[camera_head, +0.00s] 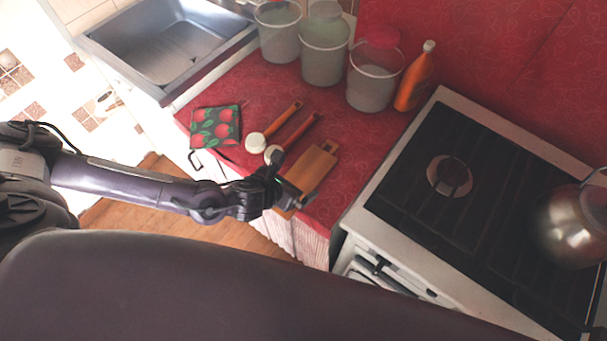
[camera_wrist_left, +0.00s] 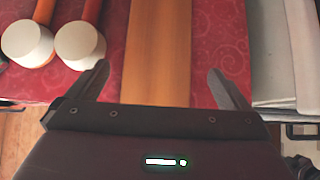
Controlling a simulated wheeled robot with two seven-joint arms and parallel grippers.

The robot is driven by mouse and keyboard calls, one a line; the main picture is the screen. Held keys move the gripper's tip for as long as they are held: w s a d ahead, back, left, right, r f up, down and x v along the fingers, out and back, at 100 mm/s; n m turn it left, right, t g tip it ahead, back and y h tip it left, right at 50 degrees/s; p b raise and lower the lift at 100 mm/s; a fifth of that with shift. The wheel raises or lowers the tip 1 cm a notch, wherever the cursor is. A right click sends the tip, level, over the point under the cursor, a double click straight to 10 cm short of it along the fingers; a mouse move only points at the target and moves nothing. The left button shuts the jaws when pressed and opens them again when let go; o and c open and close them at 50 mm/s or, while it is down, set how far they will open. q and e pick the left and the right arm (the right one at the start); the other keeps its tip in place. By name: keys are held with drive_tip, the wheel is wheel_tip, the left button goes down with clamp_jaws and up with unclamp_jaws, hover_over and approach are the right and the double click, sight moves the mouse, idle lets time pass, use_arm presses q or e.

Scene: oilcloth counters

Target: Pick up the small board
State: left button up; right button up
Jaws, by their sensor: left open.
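The small board (camera_head: 314,172) is a brown wooden board lying on the red patterned counter (camera_head: 258,95), near its front edge beside the stove. My left gripper (camera_head: 281,180) is at the board's near end, and its hand hides part of that end in the head view. In the left wrist view the board (camera_wrist_left: 158,50) runs lengthwise between the two spread fingers of my left gripper (camera_wrist_left: 160,88). The fingers are open, one on each side of the board, with a gap to both of its edges. My right gripper is not in view.
Two mallet-like tools (camera_head: 257,142) with orange-red handles and white heads lie just left of the board. A strawberry-patterned cloth (camera_head: 215,126) lies farther left. Canisters (camera_head: 324,50) and an orange bottle (camera_head: 414,77) stand behind. The stove (camera_head: 440,190) with a kettle (camera_head: 575,225) is right.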

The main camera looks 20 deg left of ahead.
sight(303, 177)
use_arm(q)
drive_tip(key=x, duration=0.3)
drive_tip(key=shift+w+f+p, duration=0.15)
drive_tip(key=shift+w+p, duration=0.1)
drive_tip(key=shift+p, duration=0.05)
drive_tip(key=shift+f, duration=0.1)
drive_tip(key=shift+w, duration=0.1)
drive_tip(key=c, duration=0.8)
drive_tip(key=shift+c, duration=1)
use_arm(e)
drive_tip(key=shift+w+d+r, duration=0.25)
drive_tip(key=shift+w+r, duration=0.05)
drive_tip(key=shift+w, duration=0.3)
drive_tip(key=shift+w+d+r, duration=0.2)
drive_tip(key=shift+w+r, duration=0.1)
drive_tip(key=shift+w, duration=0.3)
